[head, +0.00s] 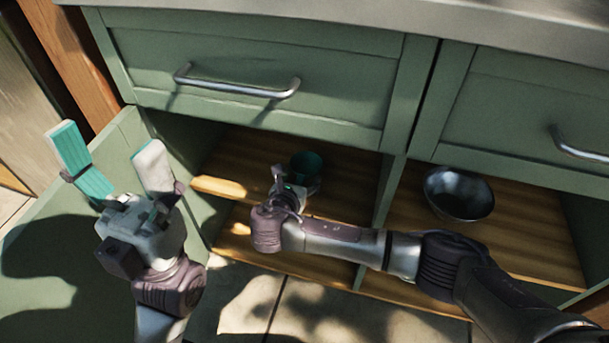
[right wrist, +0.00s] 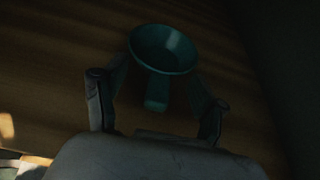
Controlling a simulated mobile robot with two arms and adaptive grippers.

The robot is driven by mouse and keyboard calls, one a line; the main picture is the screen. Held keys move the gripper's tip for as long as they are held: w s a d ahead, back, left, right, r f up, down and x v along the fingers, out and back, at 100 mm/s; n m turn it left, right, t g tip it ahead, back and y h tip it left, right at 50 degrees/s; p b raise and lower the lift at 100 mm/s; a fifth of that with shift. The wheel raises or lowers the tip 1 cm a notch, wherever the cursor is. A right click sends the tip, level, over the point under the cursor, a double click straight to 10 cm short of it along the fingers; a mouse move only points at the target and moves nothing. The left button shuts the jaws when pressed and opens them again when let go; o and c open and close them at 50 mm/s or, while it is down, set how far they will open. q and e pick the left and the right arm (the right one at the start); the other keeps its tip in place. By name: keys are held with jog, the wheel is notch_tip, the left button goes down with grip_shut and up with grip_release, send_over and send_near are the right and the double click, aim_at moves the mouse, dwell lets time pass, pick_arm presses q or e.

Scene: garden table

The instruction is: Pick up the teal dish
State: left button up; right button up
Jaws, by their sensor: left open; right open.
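The teal dish (head: 306,161) sits on the upper wooden shelf inside the left cabinet compartment. Its round rim and hollow show in the right wrist view (right wrist: 163,48). A narrow teal piece hangs below the rim there; I cannot tell if it is part of the dish. My right gripper (head: 293,186) reaches into the compartment, just in front of the dish. Its fingers (right wrist: 160,75) are open, one on each side of the dish's near part; contact is unclear in the dim light. My left gripper (head: 108,146) is open and empty, outside the cabinet at the left.
A dark bowl (head: 458,196) stands on the shelf of the right compartment, behind my right arm. A divider (head: 386,190) separates the compartments. The green drawer (head: 250,75) with a metal handle overhangs the opening. An open green door (head: 75,240) is at the left.

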grip_shut()
dwell(0.3)
jog(key=shift+r, duration=0.2)
